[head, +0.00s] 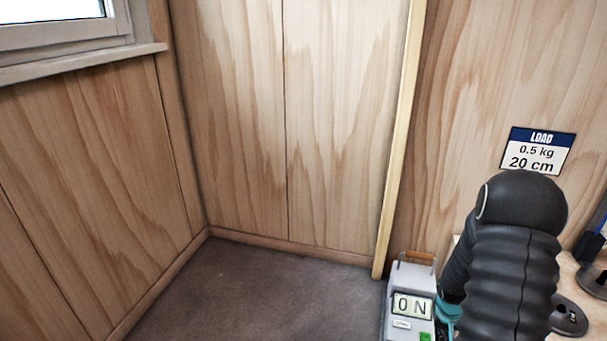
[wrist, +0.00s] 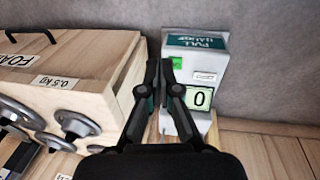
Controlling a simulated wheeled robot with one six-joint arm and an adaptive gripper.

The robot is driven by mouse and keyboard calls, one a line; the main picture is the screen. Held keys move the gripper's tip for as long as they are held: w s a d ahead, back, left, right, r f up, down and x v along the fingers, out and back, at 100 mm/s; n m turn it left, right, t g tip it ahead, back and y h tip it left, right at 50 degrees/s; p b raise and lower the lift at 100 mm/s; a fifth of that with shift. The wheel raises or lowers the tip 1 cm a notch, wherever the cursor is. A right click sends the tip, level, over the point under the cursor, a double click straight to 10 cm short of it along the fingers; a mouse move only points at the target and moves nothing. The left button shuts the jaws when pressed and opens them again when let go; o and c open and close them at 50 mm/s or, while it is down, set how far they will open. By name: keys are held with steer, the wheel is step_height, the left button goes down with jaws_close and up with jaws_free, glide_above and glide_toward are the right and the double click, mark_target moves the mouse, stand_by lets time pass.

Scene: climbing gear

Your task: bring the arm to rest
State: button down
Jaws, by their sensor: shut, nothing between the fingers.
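My gripper (wrist: 164,88) shows in the wrist view with its two dark fingers close together, shut and empty. It is in front of the pull gauge (wrist: 199,62), a grey box with a green label and a small display reading 0. I cannot tell whether the fingertips touch it. In the head view my dark ribbed arm rises at the lower right and hides what is behind it. The pull gauge (head: 408,290) shows beside the arm there, its display reading 0 N. My gripper is not clearly visible in the head view.
A wooden box (wrist: 95,75) labelled 0.5 kg stands left of the gauge, with several grey metal pieces (wrist: 75,124) before it. A load sign (head: 537,150) hangs on the wooden wall. The carpeted floor (head: 260,295) is clear at left.

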steer(key=s+a+r+n+t, duration=0.1)
steer(key=s+a+r, duration=0.5)
steer(key=r, duration=0.6)
steer(key=s+a+r+n+t+y, duration=0.1)
steer(key=s+a+r+t, duration=0.1)
steer(key=s+a+r, duration=0.5)
steer(key=s+a+r+t+y, duration=0.1)
steer(key=s+a+r, duration=0.6)
steer(key=r, duration=1.1)
steer(key=a+t, duration=0.1)
steer(key=a, duration=0.2)
steer(key=shift+a+n, duration=0.3)
steer(key=shift+n, duration=0.1)
steer(key=shift+s, duration=0.1)
